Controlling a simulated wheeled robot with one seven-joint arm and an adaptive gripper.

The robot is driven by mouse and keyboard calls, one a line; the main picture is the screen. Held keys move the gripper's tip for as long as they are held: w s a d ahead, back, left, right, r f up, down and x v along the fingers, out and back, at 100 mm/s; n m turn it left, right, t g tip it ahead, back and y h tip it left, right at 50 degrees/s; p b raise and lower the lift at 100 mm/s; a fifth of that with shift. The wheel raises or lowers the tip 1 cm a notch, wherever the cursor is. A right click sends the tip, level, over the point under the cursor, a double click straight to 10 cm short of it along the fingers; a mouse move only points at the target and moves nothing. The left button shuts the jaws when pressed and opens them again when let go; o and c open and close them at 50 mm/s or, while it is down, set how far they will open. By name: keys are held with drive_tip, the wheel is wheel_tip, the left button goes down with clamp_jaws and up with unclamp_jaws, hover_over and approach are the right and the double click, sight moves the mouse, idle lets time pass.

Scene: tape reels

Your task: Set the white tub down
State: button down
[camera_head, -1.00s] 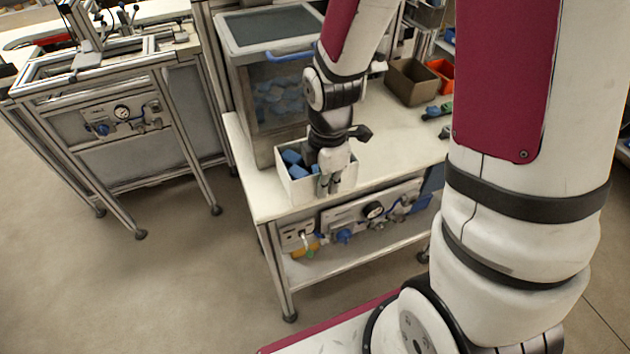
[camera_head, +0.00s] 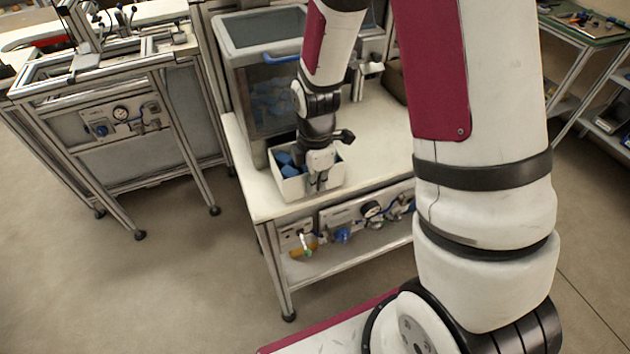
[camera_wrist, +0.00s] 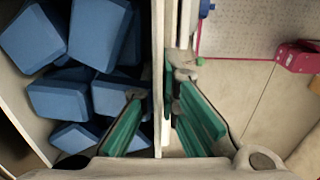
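The white tub (camera_head: 296,189) holds several blue blocks (camera_head: 284,160). In the head view it appears upright on the white workbench near its front edge; I cannot see for certain whether its base touches. My gripper (camera_head: 318,182) points down at the tub's right front side. In the wrist view, the green-padded fingers (camera_wrist: 160,110) straddle the tub's wall (camera_wrist: 157,60), one inside beside the blocks and one outside. Gaps show between the fingers and the wall, so the gripper looks open. The fingertips' lower ends are partly hidden.
A clear-fronted bin (camera_head: 270,90) with blue pieces stands right behind the tub. The white benchtop (camera_head: 385,140) is clear to the right. Another framed station (camera_head: 120,125) stands at the left.

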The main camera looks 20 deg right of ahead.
drive_tip(key=c, duration=1.8)
unclamp_jaws()
drive_tip(key=shift+f, duration=0.1)
wheel_tip(320, 180, up, 12)
drive_tip(key=shift+s+f, duration=0.1)
drive_tip(key=shift+f, duration=0.15)
drive_tip(key=s+r+m+t, duration=0.5)
drive_tip(key=s+r+m, duration=1)
drive_tip(key=r+m, duration=0.3)
drive_tip(key=shift+s+r, duration=0.3)
drive_tip(key=shift+s, duration=0.1)
